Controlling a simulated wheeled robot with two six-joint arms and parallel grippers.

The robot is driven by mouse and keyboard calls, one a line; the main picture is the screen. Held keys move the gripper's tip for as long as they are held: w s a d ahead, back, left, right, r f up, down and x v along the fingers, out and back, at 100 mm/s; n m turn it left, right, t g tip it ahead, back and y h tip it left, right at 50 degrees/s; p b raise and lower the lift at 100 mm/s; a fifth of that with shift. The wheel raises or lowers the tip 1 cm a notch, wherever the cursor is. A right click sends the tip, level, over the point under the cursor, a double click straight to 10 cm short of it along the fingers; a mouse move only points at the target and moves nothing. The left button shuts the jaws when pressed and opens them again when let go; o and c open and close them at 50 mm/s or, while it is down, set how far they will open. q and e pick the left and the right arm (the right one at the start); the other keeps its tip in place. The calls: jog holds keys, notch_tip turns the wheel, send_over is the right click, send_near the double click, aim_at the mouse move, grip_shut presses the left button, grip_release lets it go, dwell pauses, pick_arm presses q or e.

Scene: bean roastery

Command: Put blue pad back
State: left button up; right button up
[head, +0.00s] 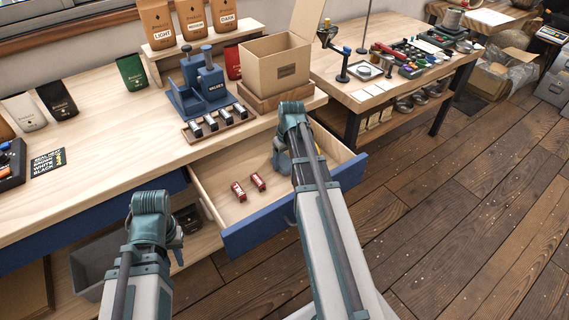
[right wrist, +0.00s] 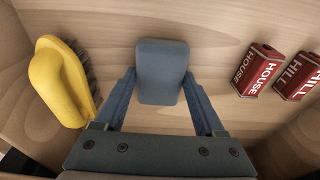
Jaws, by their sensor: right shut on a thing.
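The blue pad (right wrist: 162,65) is a rounded blue-grey block, upright in the right wrist view between the two fingers of my right gripper (right wrist: 160,85). The fingers are shut on its sides, over the wooden floor of the open drawer (head: 222,180). I cannot tell whether the pad touches the drawer floor. In the head view my right gripper (head: 282,155) is inside the drawer near its right end, and my arm mostly hides the pad. My left gripper (head: 175,242) is in front of the counter, left of the drawer; its fingers are mostly hidden.
Two red blocks marked HOUSE (right wrist: 258,70) and HILL (right wrist: 297,76) lie in the drawer, right of the pad in the wrist view. A yellow brush (right wrist: 58,80) lies on the left. A stamp rack (head: 217,125) and open carton (head: 278,68) stand on the counter above.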

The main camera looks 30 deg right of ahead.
aim_at(288, 165)
jog(key=shift+f, duration=0.2)
jog(key=o, duration=1.2)
jog(key=shift+r, duration=0.1)
jog(key=shift+c, duration=0.2)
jog(key=shift+r, duration=0.1)
notch_tip(288, 165, up, 12)
jog(key=s+p, duration=0.2)
jog(key=p, duration=1)
jog(key=shift+d, duration=0.1)
